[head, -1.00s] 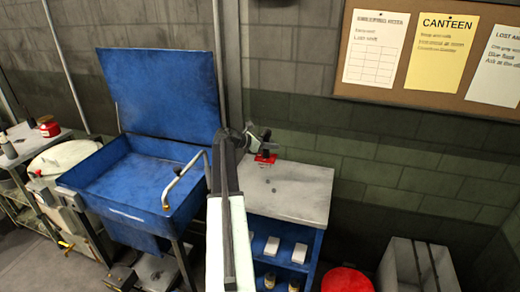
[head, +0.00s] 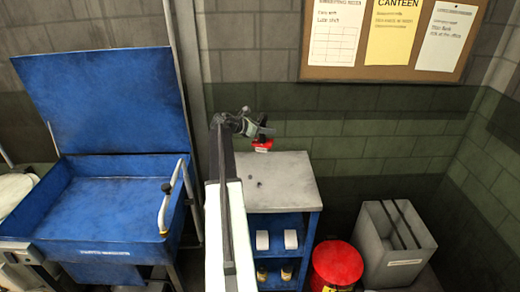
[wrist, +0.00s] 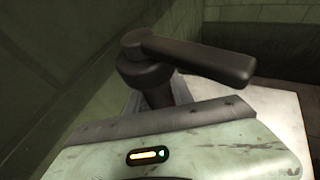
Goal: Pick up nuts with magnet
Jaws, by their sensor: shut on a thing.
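My gripper (head: 262,132) is at the end of my outstretched arm, in front of the wall. It is shut on a small red thing (head: 263,145), which looks like the magnet. The red thing appears just above the back edge of the grey bench top (head: 290,178); its height above the top is hard to tell. A few small dark specks (head: 259,184) lie on the bench top; they are too small to tell whether they are nuts. The wrist view shows dark gripper parts (wrist: 195,60) over a pale surface; the red thing is hidden there.
A blue parts washer (head: 110,210) with a raised lid and a bent spout stands left of the bench. Blue shelves (head: 285,225) under the top hold white boxes and small bottles. A red bin (head: 336,265) and a grey box (head: 395,245) stand right. A notice board (head: 390,40) hangs above.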

